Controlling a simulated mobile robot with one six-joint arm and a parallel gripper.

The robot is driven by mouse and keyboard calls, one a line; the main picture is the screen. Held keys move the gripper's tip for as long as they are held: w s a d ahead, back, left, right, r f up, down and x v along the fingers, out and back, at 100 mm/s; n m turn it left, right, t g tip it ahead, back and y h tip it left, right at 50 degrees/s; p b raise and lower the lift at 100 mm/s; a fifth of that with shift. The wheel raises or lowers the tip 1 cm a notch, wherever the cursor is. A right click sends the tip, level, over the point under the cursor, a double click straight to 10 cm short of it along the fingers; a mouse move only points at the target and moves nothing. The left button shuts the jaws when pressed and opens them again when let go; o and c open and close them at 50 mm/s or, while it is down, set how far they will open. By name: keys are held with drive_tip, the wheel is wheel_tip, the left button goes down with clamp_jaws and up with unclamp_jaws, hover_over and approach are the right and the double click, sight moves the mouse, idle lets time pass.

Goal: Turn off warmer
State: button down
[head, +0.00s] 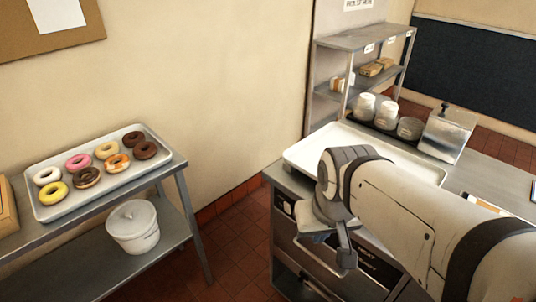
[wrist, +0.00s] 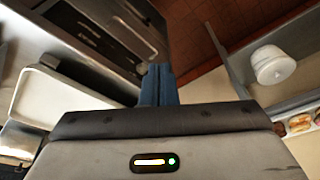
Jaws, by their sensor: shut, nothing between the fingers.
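The warmer (head: 283,225) is a steel unit under the right counter, with a dark control strip, small lettering and a bar handle on its front. My arm covers part of its front in the head view, so its switch cannot be made out. My gripper (head: 346,260) hangs in front of the warmer's front panel, pointing down. In the wrist view my gripper (wrist: 159,70) has its blue-grey fingers together, with nothing between them. The dark-striped warmer front (wrist: 105,40) shows at upper left there, apart from the fingertips as far as I can tell.
An empty white tray (head: 300,158) lies on the warmer's counter. White cups (head: 365,106) and a steel box (head: 447,135) stand behind it. At left, a steel table holds a doughnut tray (head: 36,205), with a white bucket (head: 133,228) below. Red-tiled floor (head: 235,240) lies between.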

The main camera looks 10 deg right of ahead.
drive_tip(key=shift+w+a+r, duration=0.1)
drive_tip(key=shift+w+a, duration=0.05)
drive_tip(key=shift+w, duration=0.05)
drive_tip(key=shift+a, duration=0.1)
drive_tip(key=w+a+f+n+h+b, duration=0.2)
drive_tip(key=w+f+b, duration=0.4)
drive_tip(key=w, duration=0.6)
drive_tip(key=w+a+f+n+h+b, duration=0.2)
drive_tip(key=w+a+f+n+b, duration=0.3)
drive_tip(key=w+f, duration=0.5)
drive_tip(key=shift+w+a+b, duration=0.3)
drive_tip(key=shift+w+b, duration=0.65)
drive_tip(key=shift+w, duration=0.15)
